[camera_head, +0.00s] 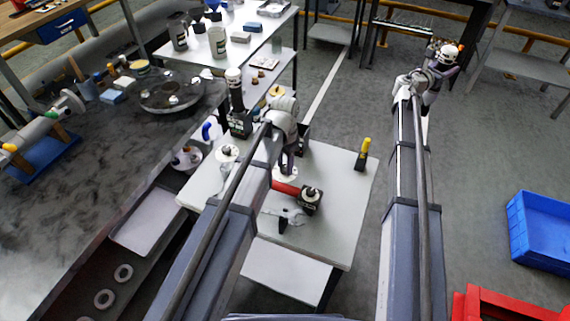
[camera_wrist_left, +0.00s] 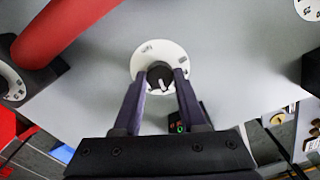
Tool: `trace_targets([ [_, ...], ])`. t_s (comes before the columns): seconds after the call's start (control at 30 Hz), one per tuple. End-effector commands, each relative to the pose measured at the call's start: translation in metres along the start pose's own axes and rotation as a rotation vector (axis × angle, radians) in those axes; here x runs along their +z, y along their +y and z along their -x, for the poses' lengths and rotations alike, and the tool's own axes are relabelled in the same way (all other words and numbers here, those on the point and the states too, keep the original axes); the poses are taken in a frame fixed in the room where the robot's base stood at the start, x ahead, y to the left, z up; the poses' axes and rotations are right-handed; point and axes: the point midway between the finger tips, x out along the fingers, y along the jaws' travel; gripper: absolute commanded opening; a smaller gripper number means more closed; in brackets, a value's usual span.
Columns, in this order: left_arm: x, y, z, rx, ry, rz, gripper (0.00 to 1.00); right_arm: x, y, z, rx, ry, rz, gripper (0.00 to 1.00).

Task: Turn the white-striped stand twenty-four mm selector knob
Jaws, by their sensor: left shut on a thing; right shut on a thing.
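The selector knob (camera_wrist_left: 160,78) is black with a white stripe and stands at the middle of a round white dial plate (camera_wrist_left: 146,55). In the left wrist view, the two dark fingers of my left gripper (camera_wrist_left: 163,80) are shut on the knob, one on each side. In the head view, my left gripper (camera_head: 288,165) is low over the pale table (camera_head: 345,205) and hides the knob; part of the dial plate (camera_head: 285,174) shows beneath. My right gripper (camera_head: 447,54) is raised far off to the right, shut on a small pale thing with orange, too small to identify.
A black unit with a dial (camera_head: 311,195) and a red handle (camera_head: 286,188) lie close by. Another dial (camera_head: 228,152) is to the left. A yellow-and-black object (camera_head: 363,152) stands at the table's right edge. A blue crate (camera_head: 540,232) is on the floor at right.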

Motion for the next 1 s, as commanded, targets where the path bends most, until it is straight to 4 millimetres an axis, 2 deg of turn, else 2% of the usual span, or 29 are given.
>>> trace_targets([
  [0.3, -0.0001, 0.0006, -0.0001, 0.001, 0.0, -0.076, 0.0, 0.0001, 0.0, 0.0, 0.0, -0.001, 0.001, 0.0],
  [0.77, 0.0001, 0.0007, -0.0002, 0.001, 0.0, -0.083, 0.0, 0.0, 0.0, 0.0, 0.0, -0.001, 0.001, 0.0],
  [0.8, 0.0001, 0.0006, -0.0002, 0.001, 0.0, -0.083, 0.45, 0.0, 0.0, 0.0, 0.0, -0.001, 0.001, 0.0],
  [1.0, 0.0001, 0.0003, 0.0, 0.001, 0.0, -0.082, 0.68, 0.0002, 0.0, 0.0, 0.0, -0.001, 0.001, 0.0],
])
